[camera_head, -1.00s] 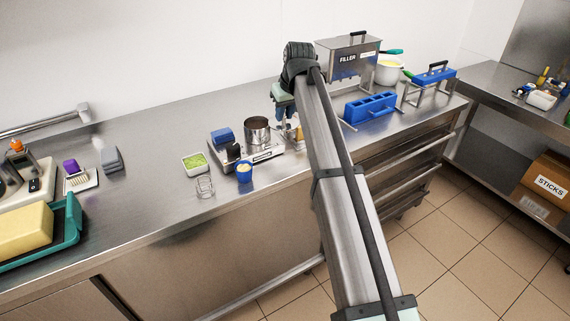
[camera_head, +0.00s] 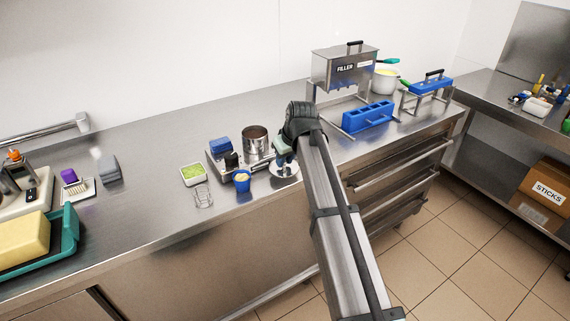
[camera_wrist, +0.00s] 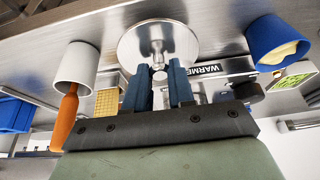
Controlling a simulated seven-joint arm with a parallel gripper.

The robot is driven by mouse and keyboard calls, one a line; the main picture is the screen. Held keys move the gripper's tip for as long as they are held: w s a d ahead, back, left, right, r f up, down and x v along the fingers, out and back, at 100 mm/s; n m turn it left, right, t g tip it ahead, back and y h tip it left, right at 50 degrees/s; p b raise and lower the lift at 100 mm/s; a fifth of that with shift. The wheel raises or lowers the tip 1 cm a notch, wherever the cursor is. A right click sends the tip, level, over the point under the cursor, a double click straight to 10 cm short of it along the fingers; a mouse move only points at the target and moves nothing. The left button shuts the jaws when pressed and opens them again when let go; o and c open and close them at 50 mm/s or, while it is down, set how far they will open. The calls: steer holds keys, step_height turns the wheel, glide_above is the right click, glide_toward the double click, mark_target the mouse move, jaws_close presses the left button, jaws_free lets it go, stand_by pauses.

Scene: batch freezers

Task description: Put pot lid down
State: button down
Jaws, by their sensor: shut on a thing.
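The pot lid is a round, shiny metal disc with a small knob. In the head view the lid (camera_head: 288,174) is beside the warmer's right end, low over the counter's front part. In the wrist view the lid (camera_wrist: 132,50) lies just beyond my blue fingers. My gripper (camera_head: 282,158) is shut on the lid's knob, its fingertips (camera_wrist: 160,74) on either side. I cannot tell whether the lid touches the counter. The open metal pot (camera_head: 256,141) stands on the warmer (camera_head: 224,172), left of my gripper.
A blue cup (camera_head: 242,182) with pale contents stands left of the lid; it also shows in the wrist view (camera_wrist: 270,38). A white cup (camera_wrist: 78,65) with an orange-handled tool is on the lid's other side. A blue mould (camera_head: 368,117) and the filler (camera_head: 345,68) stand farther right.

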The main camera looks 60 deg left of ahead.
mark_target(287, 170)
steer(key=shift+f, duration=1.05)
steer(key=c, duration=1)
jaws_free()
steer(key=shift+f, duration=0.1)
steer(key=shift+o, duration=0.2)
